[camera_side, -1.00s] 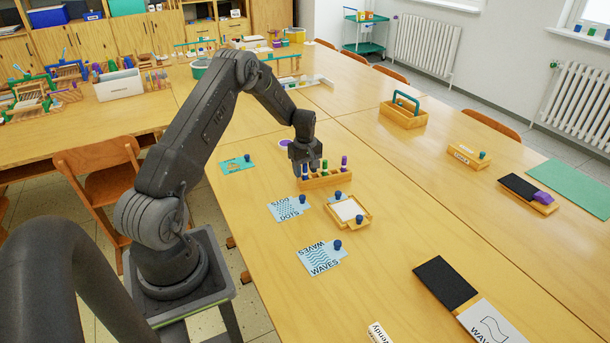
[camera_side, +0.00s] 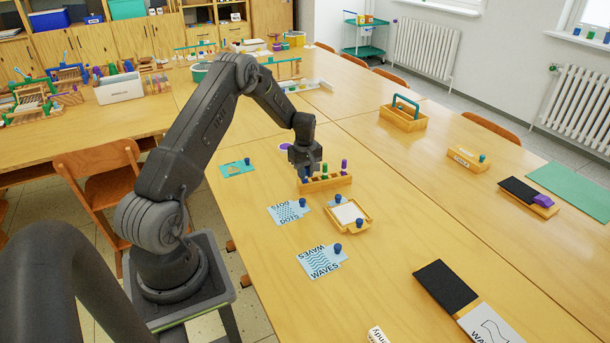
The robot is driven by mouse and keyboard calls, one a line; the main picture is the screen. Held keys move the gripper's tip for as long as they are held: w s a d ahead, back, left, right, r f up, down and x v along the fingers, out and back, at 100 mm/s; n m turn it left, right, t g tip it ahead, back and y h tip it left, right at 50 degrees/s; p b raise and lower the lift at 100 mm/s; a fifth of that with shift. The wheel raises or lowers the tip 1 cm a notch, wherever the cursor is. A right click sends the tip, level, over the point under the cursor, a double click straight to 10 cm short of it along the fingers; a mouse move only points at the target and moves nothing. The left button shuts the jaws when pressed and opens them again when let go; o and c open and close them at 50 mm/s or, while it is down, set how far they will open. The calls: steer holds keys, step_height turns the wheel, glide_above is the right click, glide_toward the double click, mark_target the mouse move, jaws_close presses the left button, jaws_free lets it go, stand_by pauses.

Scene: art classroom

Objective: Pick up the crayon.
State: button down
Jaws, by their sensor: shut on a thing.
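A wooden crayon rack (camera_side: 338,181) stands on the table below my gripper (camera_side: 306,170). A green crayon (camera_side: 324,169) and a purple crayon (camera_side: 344,165) stand upright in it, to the right of my gripper. My gripper points down over the rack's left end and is shut on a blue crayon (camera_side: 306,179). The fingers hide much of the blue crayon. I cannot tell whether its lower end is still in the rack.
A framed wooden tray (camera_side: 366,223) with a white sheet lies in front of the rack. Cards marked dots (camera_side: 283,216) and waves (camera_side: 311,266) lie nearby with blue knobs. A handled wooden caddy (camera_side: 398,124) stands behind to the right.

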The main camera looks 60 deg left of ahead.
steer(key=shift+r, duration=0.6)
step_height(320, 180, up, 3)
steer(key=shift+f, duration=0.2)
steer(key=s+a+r, duration=0.5)
steer(key=s+r, duration=0.2)
steer(key=s, duration=0.3)
steer(key=shift+s, duration=0.35)
